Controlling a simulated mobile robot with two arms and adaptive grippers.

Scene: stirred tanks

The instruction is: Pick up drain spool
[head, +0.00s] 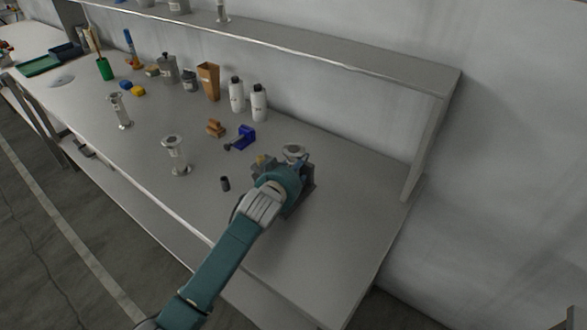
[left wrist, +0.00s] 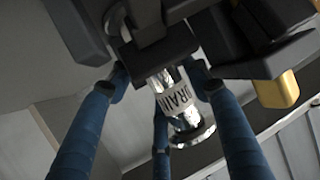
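The drain spool (left wrist: 178,98), a shiny metal spool with flanges and a DRAIN label, shows in the left wrist view. In the head view its round top flange (head: 294,150) shows just beyond my gripper. My left gripper (left wrist: 160,78) has its blue fingers spread on both sides of the spool. A gap shows at the left finger; contact at the right one is unclear. A dark block-like fixture (left wrist: 150,55) covers part of the spool. In the head view my left gripper (head: 285,178) hides most of the spool. My right gripper is not in view.
Two more metal spools (head: 175,155) (head: 120,110) stand farther left on the grey bench (head: 310,265). A small dark cylinder (head: 225,183), a blue clamp-like item (head: 241,138), a brown block (head: 215,128) and white bottles (head: 259,102) are nearby. A shelf (head: 300,45) runs along the back. The bench's right end is clear.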

